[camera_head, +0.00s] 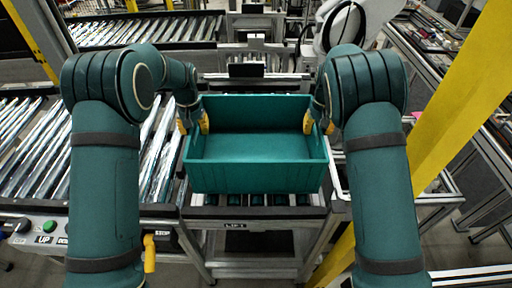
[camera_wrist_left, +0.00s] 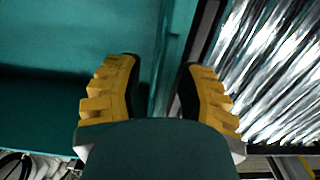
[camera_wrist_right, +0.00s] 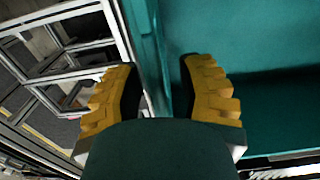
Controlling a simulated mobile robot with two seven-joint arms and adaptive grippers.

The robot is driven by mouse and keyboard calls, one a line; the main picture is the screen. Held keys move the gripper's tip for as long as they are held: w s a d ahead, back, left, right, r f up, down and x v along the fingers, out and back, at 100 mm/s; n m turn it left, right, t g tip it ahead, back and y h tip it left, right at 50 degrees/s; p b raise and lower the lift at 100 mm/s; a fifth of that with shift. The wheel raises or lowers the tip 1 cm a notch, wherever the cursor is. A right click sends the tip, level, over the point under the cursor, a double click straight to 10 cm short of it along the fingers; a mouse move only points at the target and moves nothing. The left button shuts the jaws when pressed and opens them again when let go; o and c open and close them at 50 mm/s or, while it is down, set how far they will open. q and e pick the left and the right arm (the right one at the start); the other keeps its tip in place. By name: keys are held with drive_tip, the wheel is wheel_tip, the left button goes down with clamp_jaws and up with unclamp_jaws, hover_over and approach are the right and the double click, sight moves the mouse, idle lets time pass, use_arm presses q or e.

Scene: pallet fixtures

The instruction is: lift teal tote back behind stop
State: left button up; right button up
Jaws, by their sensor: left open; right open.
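The teal tote (camera_head: 255,178) is open-topped and looks empty. It sits upright on the short roller section in the middle of the head view, with its front over the LIFT-labelled frame edge. My left gripper (camera_head: 193,124) is open at the tote's left wall; in the left wrist view (camera_wrist_left: 160,95) its fingers straddle the rim. My right gripper (camera_head: 319,123) is open at the right wall; in the right wrist view (camera_wrist_right: 158,95) its fingers also straddle the rim. A dark block on a grey crossbar (camera_head: 247,70) stands behind the tote; I cannot tell if it is the stop.
A roller conveyor (camera_head: 30,150) lies to the left, with a button panel (camera_head: 45,228) at its front. A yellow post (camera_head: 462,95) and metal frames stand to the right. Another roller conveyor (camera_head: 145,30) runs across the back left.

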use_arm(q)
clamp_jaws()
use_arm(e)
clamp_jaws()
use_arm(q)
drive_tip(key=shift+w+r, duration=0.1)
drive_tip(key=shift+r, duration=0.15)
use_arm(e)
drive_tip(key=shift+w+r, duration=0.1)
drive_tip(key=shift+r, duration=0.15)
